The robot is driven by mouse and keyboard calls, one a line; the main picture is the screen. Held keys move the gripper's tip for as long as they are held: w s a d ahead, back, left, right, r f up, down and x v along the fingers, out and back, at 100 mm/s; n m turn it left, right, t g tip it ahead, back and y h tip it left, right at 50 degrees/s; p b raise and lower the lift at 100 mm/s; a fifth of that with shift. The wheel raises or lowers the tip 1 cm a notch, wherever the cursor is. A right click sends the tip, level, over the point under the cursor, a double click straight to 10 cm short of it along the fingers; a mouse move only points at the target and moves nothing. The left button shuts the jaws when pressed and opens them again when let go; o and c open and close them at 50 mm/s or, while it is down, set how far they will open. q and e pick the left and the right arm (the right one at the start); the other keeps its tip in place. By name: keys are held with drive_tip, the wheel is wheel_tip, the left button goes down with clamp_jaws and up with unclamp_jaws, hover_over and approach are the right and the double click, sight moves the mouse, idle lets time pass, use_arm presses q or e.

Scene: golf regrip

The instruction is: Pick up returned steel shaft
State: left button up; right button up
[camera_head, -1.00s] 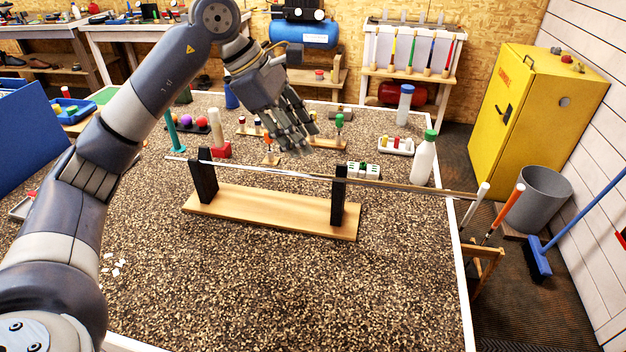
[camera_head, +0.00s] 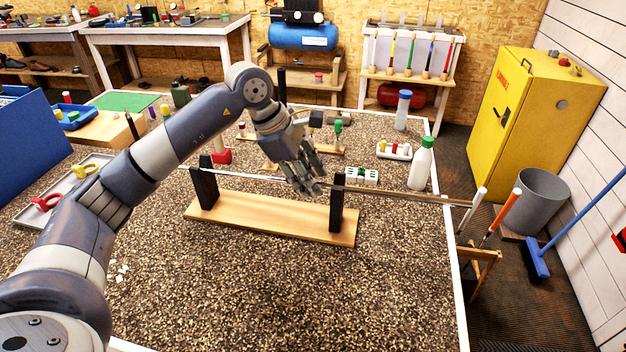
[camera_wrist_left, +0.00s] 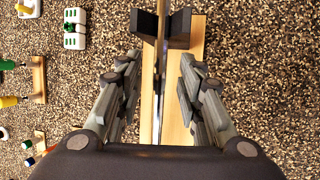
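The steel shaft (camera_head: 405,194) lies level across two black uprights of a wooden stand (camera_head: 270,213), its right end reaching past the table's right edge. My left gripper (camera_head: 308,186) is over the shaft, between the uprights. In the left wrist view the shaft (camera_wrist_left: 158,75) runs between the two spread fingers of the gripper (camera_wrist_left: 158,85), with space on both sides. The fingers are open and hide part of the shaft in the head view. My right gripper does not show.
A white bottle (camera_head: 421,165) and a white block (camera_head: 361,177) stand behind the shaft's right half. Clubs with white and orange grips (camera_head: 501,216) stand in a wooden rack off the right edge. The table's front is mostly clear.

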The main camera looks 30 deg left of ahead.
use_arm(q)
drive_tip(key=shift+f, duration=0.15)
clamp_jaws()
wheel_tip(320, 180, up, 10)
drive_tip(key=b, duration=0.1)
drive_tip(key=shift+b, duration=0.35)
idle(0.4)
idle(0.4)
